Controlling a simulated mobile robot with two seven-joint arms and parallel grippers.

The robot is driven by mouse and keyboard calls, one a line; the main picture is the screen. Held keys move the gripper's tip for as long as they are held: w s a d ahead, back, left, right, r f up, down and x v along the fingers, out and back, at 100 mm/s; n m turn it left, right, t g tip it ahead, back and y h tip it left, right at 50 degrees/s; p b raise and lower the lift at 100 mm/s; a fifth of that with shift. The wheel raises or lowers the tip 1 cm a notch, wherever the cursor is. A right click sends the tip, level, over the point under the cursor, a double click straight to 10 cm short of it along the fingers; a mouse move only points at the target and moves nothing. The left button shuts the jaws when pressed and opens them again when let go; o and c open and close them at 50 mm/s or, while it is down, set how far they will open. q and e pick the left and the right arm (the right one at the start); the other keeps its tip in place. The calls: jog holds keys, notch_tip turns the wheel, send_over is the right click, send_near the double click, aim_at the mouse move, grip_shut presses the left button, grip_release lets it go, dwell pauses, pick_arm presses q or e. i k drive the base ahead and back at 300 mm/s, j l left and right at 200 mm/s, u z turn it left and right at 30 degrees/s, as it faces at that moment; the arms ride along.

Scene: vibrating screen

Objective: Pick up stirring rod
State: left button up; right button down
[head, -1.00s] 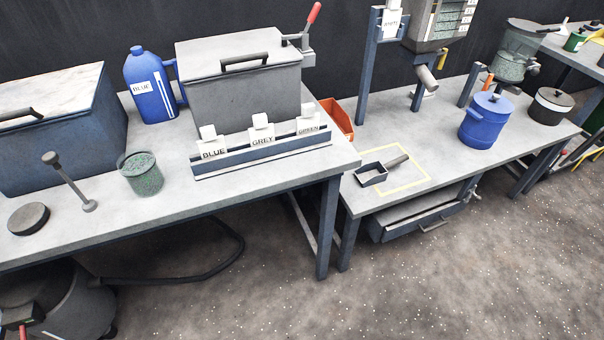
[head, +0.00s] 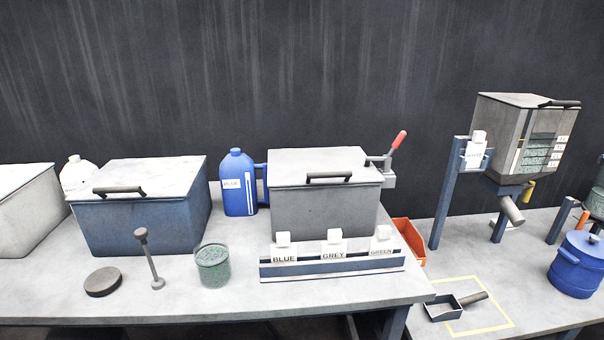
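A slim grey rod (head: 151,259) with a thick knob at its top and a small round foot stands slightly tilted on the left workbench (head: 222,296). It is the one thing in view that looks like the stirring rod. It stands between a flat dark disc (head: 103,282) on its left and a clear cup of green granules (head: 212,266) on its right. It appears apart from both. Neither of my grippers is in view.
Behind the rod stands a blue lidded bin (head: 140,227). A blue jug (head: 238,183), a grey lidded box (head: 322,206) and a rack labelled BLUE, GREY, GREEN (head: 333,267) are to the right. A scoop (head: 457,305) lies on the right bench. The bench front near the rod is clear.

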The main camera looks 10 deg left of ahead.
aim_at(141, 233)
jog(key=u, duration=1.5)
